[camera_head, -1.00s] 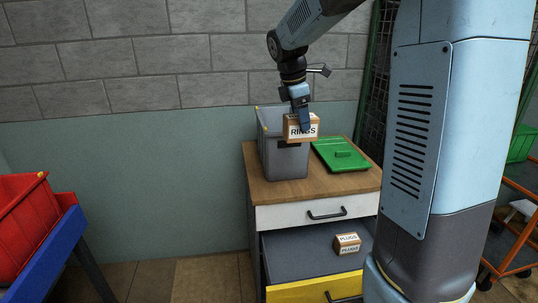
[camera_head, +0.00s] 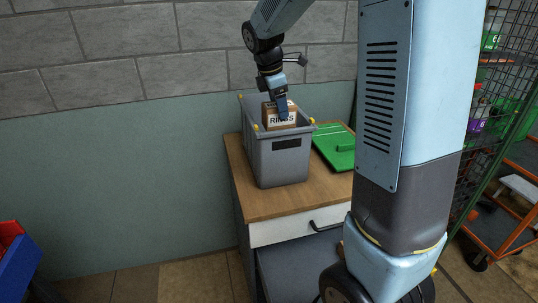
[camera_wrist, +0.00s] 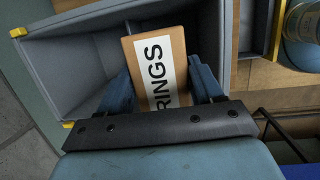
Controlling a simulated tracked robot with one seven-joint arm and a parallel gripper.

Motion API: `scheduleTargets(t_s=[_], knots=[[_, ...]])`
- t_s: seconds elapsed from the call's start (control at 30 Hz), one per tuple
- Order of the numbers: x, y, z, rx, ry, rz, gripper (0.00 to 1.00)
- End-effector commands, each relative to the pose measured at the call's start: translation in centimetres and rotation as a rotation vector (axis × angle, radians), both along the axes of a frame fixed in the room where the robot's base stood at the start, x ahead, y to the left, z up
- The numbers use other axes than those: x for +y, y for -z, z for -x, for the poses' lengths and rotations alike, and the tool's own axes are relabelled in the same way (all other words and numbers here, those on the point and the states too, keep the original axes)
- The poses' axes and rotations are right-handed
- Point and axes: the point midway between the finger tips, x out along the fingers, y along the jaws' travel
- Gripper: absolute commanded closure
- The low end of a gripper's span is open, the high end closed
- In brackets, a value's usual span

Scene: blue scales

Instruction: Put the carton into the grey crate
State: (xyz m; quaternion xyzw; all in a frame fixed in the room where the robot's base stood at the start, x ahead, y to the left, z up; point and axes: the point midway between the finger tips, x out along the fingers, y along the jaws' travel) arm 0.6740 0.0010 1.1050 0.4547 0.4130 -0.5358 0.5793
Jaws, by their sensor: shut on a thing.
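The carton (camera_head: 274,121) is a brown box with a white label reading RINGS. My gripper (camera_head: 282,105) is shut on it, one finger on each side, as the wrist view (camera_wrist: 158,85) also shows. The grey crate (camera_head: 277,167) stands open on the cabinet top, with yellow corner pieces on its rim. In the head view the carton is at the crate's mouth, its lower part hidden behind the crate's front wall. In the wrist view the carton (camera_wrist: 148,52) lies over the crate's inside (camera_wrist: 85,62). I cannot tell whether it touches the crate's floor.
A green lid (camera_head: 336,148) lies on the wooden cabinet top (camera_head: 240,190), right of the crate. A red bin (camera_head: 10,236) is at the far left. A wire mesh rack (camera_head: 490,110) is at the right.

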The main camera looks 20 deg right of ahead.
Motion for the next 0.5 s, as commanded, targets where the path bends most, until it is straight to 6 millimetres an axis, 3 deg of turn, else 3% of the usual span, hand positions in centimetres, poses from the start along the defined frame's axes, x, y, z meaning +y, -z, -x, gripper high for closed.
scheduleTargets(t_s=[0.5], knots=[[0.3,6.9,0.1,0.000,-0.005,0.000,0.98]])
